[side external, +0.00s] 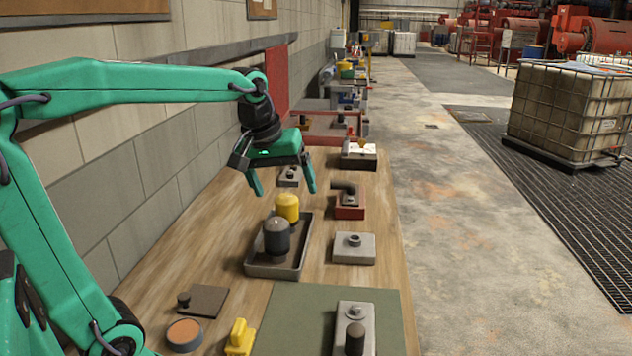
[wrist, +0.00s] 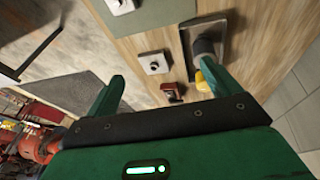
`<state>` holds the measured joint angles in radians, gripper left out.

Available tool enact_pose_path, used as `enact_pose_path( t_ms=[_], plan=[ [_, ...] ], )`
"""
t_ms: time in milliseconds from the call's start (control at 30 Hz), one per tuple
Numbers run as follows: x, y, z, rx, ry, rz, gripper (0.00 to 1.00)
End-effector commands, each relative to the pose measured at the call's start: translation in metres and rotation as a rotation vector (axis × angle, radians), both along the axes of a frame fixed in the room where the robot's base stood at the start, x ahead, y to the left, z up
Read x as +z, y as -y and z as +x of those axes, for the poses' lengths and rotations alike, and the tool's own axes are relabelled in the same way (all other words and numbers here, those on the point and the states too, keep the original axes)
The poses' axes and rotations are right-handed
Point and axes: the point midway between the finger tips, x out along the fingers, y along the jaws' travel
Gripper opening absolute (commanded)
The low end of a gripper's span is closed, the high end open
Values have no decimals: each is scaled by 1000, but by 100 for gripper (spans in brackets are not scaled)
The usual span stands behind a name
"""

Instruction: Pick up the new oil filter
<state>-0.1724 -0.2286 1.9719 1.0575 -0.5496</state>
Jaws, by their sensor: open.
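Two canister-shaped parts that look like oil filters stand upright in a dark tray (side external: 268,272) on the wooden bench. One is yellow (side external: 287,206) and one is dark grey (side external: 276,236); the frames do not show which is the new one. The yellow one is behind the grey one in the side view. My gripper (side external: 284,190) is open and empty, fingers pointing down, above and beyond the tray. In the wrist view, the yellow canister (wrist: 204,82) is partly hidden by the right finger, and the grey one (wrist: 204,46) stands farther up in the tray.
Right of the tray are a red block with a dark pipe (side external: 350,208) and a grey block with a hole (side external: 354,249). A green mat (side external: 290,320) carries a metal block (side external: 356,320) nearby. A yellow part (side external: 240,338) and round tin (side external: 185,335) lie in front. A wall runs along the left.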

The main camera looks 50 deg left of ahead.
Motion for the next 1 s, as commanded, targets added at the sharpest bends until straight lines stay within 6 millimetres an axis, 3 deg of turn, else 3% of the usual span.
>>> enact_pose_path(
  t_ms=[267,533,1000],
  plan=[
    [-2,-41,55,283,-49,-79,89],
    [-16,-85,102,560,-90,-147,89],
    [-72,-175,162,1051,-152,-244,89]
  ],
)
